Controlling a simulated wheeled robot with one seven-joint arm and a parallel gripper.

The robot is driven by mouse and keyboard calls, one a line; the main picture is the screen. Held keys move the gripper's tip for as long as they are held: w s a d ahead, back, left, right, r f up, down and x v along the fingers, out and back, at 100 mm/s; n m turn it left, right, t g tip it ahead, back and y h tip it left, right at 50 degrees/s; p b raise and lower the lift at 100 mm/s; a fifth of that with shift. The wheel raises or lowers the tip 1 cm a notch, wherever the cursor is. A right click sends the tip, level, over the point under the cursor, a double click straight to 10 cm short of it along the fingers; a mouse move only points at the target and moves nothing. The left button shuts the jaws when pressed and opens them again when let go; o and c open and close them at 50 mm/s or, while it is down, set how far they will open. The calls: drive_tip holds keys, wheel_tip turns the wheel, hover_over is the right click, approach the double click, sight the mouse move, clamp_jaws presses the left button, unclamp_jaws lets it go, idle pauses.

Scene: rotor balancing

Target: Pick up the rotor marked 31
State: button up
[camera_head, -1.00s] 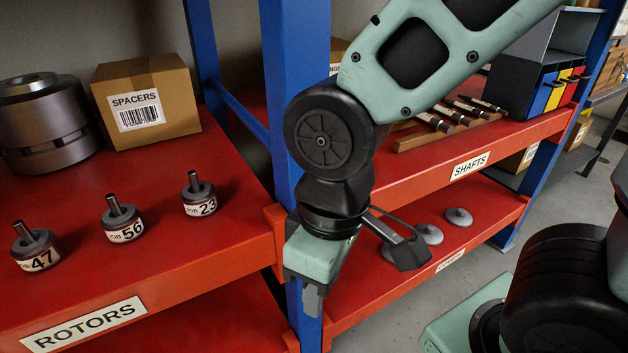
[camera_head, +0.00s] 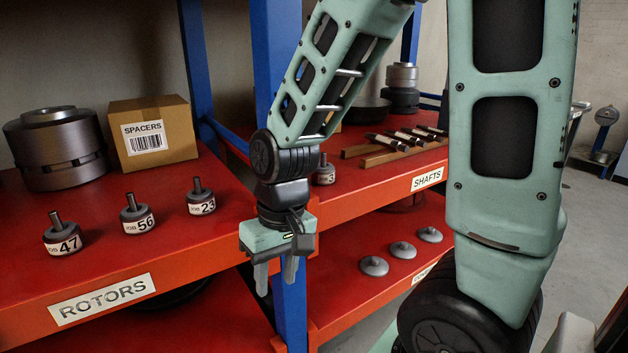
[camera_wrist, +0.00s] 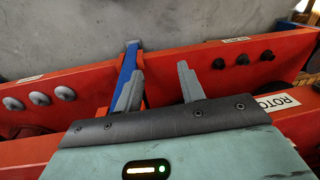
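A small dark rotor (camera_head: 325,172) stands on the shafts shelf, just right of my wrist. Its white label is partly hidden by my arm; a "3" shows, and I cannot read the rest. Three similar rotors stand upright on the rotors shelf: job 47 (camera_head: 63,236), job 56 (camera_head: 137,216) and job 23 (camera_head: 201,198). My gripper (camera_head: 276,278) points down in front of the blue shelf post, apart from all rotors. In the wrist view its two fingers (camera_wrist: 160,84) are spread with nothing between them.
A "SPACERS" box (camera_head: 152,135) and a large metal cylinder (camera_head: 57,148) stand behind the rotors. Shafts (camera_head: 388,142) lie on a wooden rack at right. Grey discs (camera_head: 403,250) lie on the lower shelf. The blue post (camera_head: 290,315) is close behind my gripper.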

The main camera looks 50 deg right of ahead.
drive_tip(key=d+f+m+y, duration=0.35)
drive_tip(key=d+m, duration=0.45)
drive_tip(key=m, duration=0.3)
drive_tip(key=w+d+r+m+t+y, duration=0.2)
drive_tip(key=w+d+r+m+t, duration=0.15)
drive_tip(key=d+m+t, duration=0.35)
drive_tip(key=w+d+r+m+t+y, duration=0.1)
drive_tip(key=w+d+r+m+t, duration=0.3)
drive_tip(key=d+m, duration=0.35)
drive_tip(key=s+d+r+m+t+h, duration=0.2)
drive_tip(key=d+m+t+h, duration=0.5)
drive_tip(key=d, duration=0.6)
approach(318, 164)
drive_tip(key=shift+m+y, duration=0.35)
drive_tip(key=shift+m, duration=0.1)
drive_tip(key=w+r, duration=0.1)
drive_tip(key=w, duration=0.1)
drive_tip(key=w+r, duration=0.2)
drive_tip(key=shift+w+a+r+b, duration=0.2)
drive_tip(key=shift+r+b, duration=0.1)
drive_tip(key=shift+b, duration=0.05)
drive_tip(key=w, duration=0.5)
drive_tip(key=shift+w+r, duration=0.2)
drive_tip(key=shift+w, duration=0.1)
